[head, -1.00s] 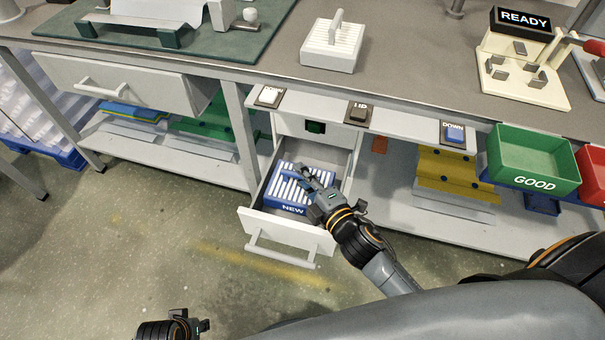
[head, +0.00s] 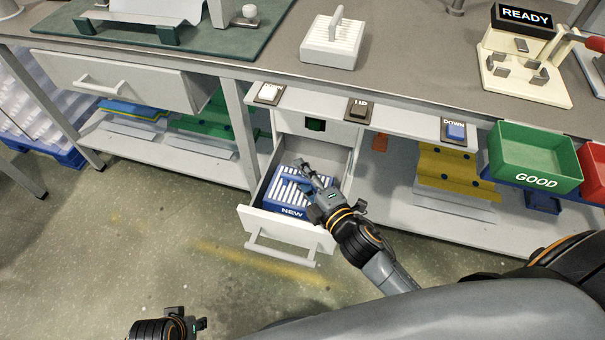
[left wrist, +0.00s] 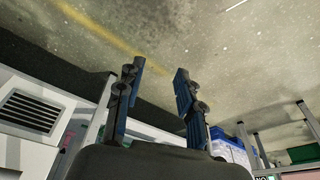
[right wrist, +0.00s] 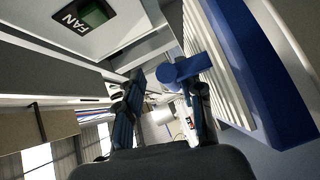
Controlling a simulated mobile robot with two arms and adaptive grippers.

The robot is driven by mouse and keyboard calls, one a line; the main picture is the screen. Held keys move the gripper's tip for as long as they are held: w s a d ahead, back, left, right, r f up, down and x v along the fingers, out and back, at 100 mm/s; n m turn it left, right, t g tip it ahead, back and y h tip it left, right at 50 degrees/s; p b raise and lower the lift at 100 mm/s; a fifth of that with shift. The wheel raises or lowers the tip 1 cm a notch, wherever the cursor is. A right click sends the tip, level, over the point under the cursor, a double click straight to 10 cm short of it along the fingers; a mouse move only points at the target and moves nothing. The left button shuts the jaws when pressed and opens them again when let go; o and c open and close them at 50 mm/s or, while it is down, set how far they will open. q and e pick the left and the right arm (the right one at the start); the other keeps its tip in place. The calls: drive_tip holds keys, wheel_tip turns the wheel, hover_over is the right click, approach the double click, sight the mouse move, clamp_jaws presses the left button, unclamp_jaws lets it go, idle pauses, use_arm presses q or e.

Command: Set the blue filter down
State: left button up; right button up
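The blue filter (head: 291,211), with white slats on top and NEW on its front, lies inside the open drawer (head: 284,227) under the bench. My right gripper (head: 311,174) is at the filter's right side, above the drawer. In the right wrist view, its fingers (right wrist: 163,98) stand apart. The filter's blue handle (right wrist: 184,68) is near the right finger, with the slatted body (right wrist: 232,60) beyond it. I cannot tell whether a finger touches the handle. My left gripper (head: 187,324) is low over the floor, open and empty in the left wrist view (left wrist: 156,92).
A white slatted filter (head: 331,46) stands on the bench. Above the drawer are a FAN switch (head: 316,124) and UP (head: 358,109) and DOWN (head: 455,131) buttons. A green GOOD bin (head: 536,157) hangs at the right. The floor before the drawer is clear.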

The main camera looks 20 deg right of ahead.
use_arm(q)
drive_tip(key=shift+w, duration=0.15)
use_arm(e)
drive_tip(key=shift+r, duration=0.1)
drive_tip(key=shift+r, duration=0.2)
drive_tip(key=shift+s+r+p, duration=0.25)
drive_tip(key=shift+r+p, duration=0.2)
drive_tip(key=shift+p, duration=0.05)
use_arm(q)
drive_tip(key=f, duration=0.3)
drive_tip(key=shift+s+f, duration=0.35)
drive_tip(key=shift+f, duration=0.05)
use_arm(e)
drive_tip(key=v, duration=1.1)
drive_tip(key=shift+s+d, duration=0.15)
drive_tip(key=shift+s, duration=0.1)
